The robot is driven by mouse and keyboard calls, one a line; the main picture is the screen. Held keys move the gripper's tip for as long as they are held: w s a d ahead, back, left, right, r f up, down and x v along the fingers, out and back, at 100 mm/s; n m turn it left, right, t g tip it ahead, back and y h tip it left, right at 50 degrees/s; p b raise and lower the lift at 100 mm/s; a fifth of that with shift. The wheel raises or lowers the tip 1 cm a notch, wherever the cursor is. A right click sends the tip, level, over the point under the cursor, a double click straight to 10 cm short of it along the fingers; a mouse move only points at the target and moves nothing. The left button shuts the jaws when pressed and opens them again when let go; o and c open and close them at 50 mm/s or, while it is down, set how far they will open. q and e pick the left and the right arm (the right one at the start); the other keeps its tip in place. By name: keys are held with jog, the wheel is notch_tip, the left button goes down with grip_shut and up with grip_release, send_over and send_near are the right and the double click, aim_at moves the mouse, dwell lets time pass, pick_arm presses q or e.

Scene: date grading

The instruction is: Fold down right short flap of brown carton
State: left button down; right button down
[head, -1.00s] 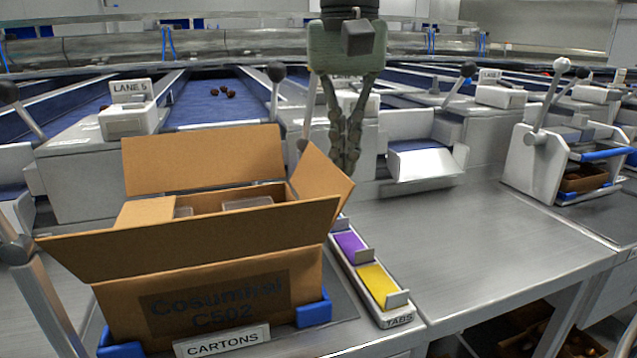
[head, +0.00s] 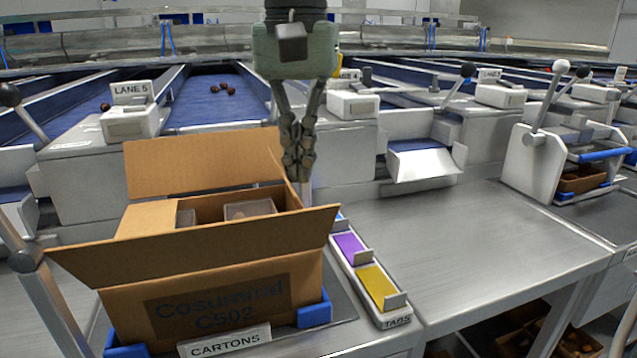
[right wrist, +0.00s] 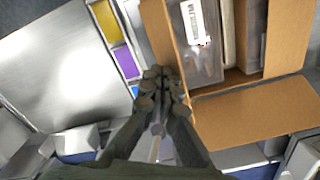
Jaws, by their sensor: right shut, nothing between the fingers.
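The brown carton (head: 215,300) stands open in the blue-cornered holder. Its back long flap (head: 205,162) stands up and its front long flap (head: 200,245) slants outward. The left short flap (head: 148,218) lies inward over the left part of the opening. My right gripper (head: 298,170) is shut and empty, fingers down at the carton's right end. The right short flap shows as a narrow brown strip in the right wrist view (right wrist: 160,36), close to my fingertips; it looks about upright, and whether they touch is unclear. Clear-lidded packs (right wrist: 197,40) lie inside. My left gripper is not in view.
A tabs tray (head: 368,282) with purple and yellow compartments stands just right of the carton. The steel table (head: 470,235) beyond it is clear. The CARTONS sign (head: 225,342) stands in front, and lane housings (head: 130,122) stand behind.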

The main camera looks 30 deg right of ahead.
jog(key=shift+w+a+p, duration=0.15)
jog(key=shift+w+a, duration=0.1)
jog(key=shift+a, duration=0.7)
jog(key=shift+w+a+p, duration=0.15)
jog(key=shift+w+a, duration=0.05)
jog(key=shift+a, duration=0.7)
jog(key=shift+f+b, duration=1.5)
jog(key=shift+f, duration=0.6)
notch_tip(320, 180, up, 4)
jog(key=p, duration=0.3)
jog(key=shift+f, duration=0.15)
jog(key=shift+r, duration=0.3)
notch_tip(320, 180, up, 7)
